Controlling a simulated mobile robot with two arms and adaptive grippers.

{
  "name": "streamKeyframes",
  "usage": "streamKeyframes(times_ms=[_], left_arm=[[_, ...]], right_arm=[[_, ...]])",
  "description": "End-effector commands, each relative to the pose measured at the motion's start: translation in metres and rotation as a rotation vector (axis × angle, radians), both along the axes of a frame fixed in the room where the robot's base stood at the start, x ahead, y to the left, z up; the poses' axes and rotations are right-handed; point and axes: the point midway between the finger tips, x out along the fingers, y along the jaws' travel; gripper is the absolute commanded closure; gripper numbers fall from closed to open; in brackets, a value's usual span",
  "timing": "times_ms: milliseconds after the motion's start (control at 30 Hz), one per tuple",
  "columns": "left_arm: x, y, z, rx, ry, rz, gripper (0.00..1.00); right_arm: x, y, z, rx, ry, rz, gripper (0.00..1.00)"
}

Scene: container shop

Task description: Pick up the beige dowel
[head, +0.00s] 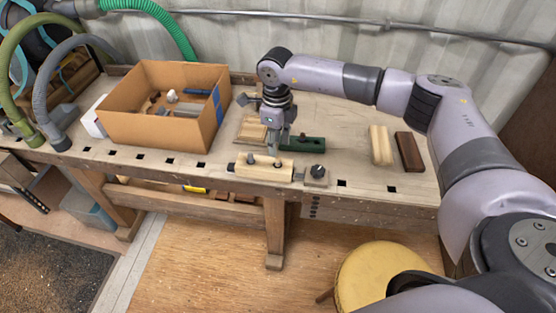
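My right gripper (273,148) points straight down over the workbench (330,172), just behind a pale wooden block (264,173) at the front edge. Its fingers are small and close together in the head view, and I cannot tell whether they are open or shut on anything. Two short brownish pegs show at the top of the pale block, one at its left (250,159) and one near its middle (277,162). I cannot clearly make out a beige dowel; the gripper may hide it. My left gripper is not in view.
A cardboard box (135,127) with small items stands left of the gripper. A dark green block (308,144) and a small block with a black knob (317,176) are close by on the right. Beige (380,145) and dark brown (409,152) blocks lie further right.

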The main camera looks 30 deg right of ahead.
Motion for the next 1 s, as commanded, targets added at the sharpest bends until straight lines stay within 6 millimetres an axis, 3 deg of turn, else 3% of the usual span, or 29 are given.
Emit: streamKeyframes(times_ms=[233,533,800,1000], left_arm=[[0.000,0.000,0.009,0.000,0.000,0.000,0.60],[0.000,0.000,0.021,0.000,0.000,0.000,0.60],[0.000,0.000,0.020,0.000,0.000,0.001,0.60],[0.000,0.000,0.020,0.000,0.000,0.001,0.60]], right_arm=[[-0.001,-0.001,-0.017,0.000,0.001,0.000,0.63],[-0.002,-0.002,-0.057,0.000,0.001,0.000,0.63],[-0.002,-0.002,-0.061,0.001,-0.001,0.000,0.64],[-0.002,-0.002,-0.060,0.001,-0.001,0.000,0.77]])
